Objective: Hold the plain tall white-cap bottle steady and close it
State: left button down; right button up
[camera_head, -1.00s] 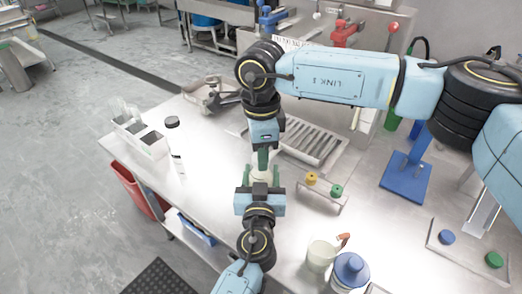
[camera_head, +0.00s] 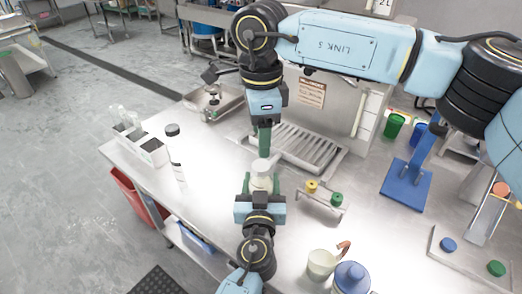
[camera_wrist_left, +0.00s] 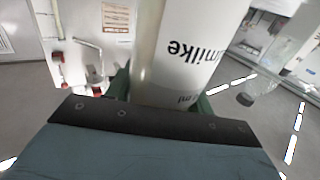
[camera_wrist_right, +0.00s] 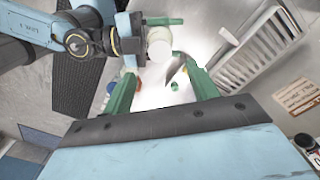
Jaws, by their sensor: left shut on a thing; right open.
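The white bottle (camera_head: 261,183) stands upright near the table's middle, with a white top (camera_head: 261,166). My left gripper (camera_head: 261,187) is shut around its body from the near side. In the left wrist view the bottle (camera_wrist_left: 185,55) fills the middle and carries dark lettering. My right gripper (camera_head: 264,150) points down just above the bottle, open and empty. In the right wrist view its green fingers (camera_wrist_right: 163,92) are spread, and the white top (camera_wrist_right: 160,50) shows beyond them. I cannot tell how tightly the top sits.
A dark-capped bottle (camera_head: 177,158) and a white rack (camera_head: 150,150) stand left. A small stand with yellow and green knobs (camera_head: 322,204), a cup (camera_head: 320,264) and a blue-lidded jug (camera_head: 350,277) are right. A ridged tray (camera_head: 300,147) lies behind.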

jog(key=shift+r, duration=2.25)
pick_arm(q)
jog(key=shift+c, duration=2.4)
grip_release()
jog(key=shift+s, duration=0.1)
